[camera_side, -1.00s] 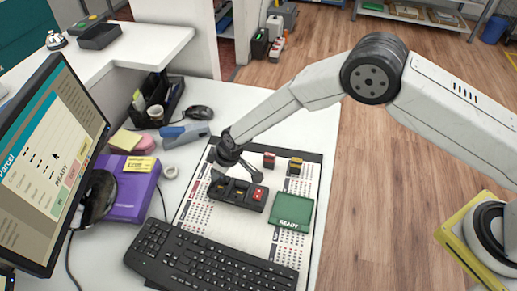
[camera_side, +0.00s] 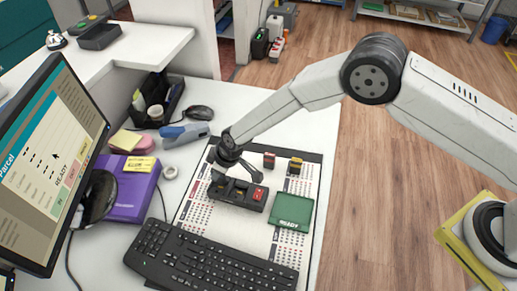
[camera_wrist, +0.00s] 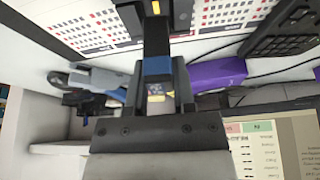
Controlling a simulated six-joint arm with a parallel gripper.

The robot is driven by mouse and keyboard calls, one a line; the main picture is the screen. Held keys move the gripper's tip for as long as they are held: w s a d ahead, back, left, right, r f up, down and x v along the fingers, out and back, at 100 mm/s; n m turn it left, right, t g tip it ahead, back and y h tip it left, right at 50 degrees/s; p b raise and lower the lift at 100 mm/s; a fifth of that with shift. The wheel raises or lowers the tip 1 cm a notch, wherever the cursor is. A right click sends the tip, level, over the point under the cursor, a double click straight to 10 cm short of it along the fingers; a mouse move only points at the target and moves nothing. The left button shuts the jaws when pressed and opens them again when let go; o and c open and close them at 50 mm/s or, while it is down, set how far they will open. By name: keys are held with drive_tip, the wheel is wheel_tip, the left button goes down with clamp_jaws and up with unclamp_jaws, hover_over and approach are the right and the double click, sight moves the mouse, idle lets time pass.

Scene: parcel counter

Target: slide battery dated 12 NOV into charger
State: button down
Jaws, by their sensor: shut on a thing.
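The charger (camera_side: 225,200) is a dark block with several bays on the printed mat, and a red battery (camera_side: 259,193) sits in its right bay. My gripper (camera_side: 236,176) is low over the charger's left part. In the wrist view my gripper (camera_wrist: 156,85) is shut on a blue battery (camera_wrist: 156,66) with a small yellow label. Its date is too small to read, and I cannot tell whether it is inside a bay. A red battery (camera_side: 269,160) and a yellow-topped battery (camera_side: 295,165) stand apart behind the charger.
A green READY tray (camera_side: 292,213) lies right of the charger. The keyboard (camera_side: 210,255) is in front, with the purple box (camera_side: 130,195) and monitor (camera_side: 50,150) at left.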

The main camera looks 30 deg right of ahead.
drive_tip(key=shift+f, duration=1.3)
idle(0.8)
drive_tip(key=shift+c, duration=1.8)
unclamp_jaws()
drive_tip(key=shift+r, duration=0.1)
drive_tip(key=v, duration=0.7)
drive_tip(key=shift+r, duration=0.25)
drive_tip(key=shift+s+d, duration=0.1)
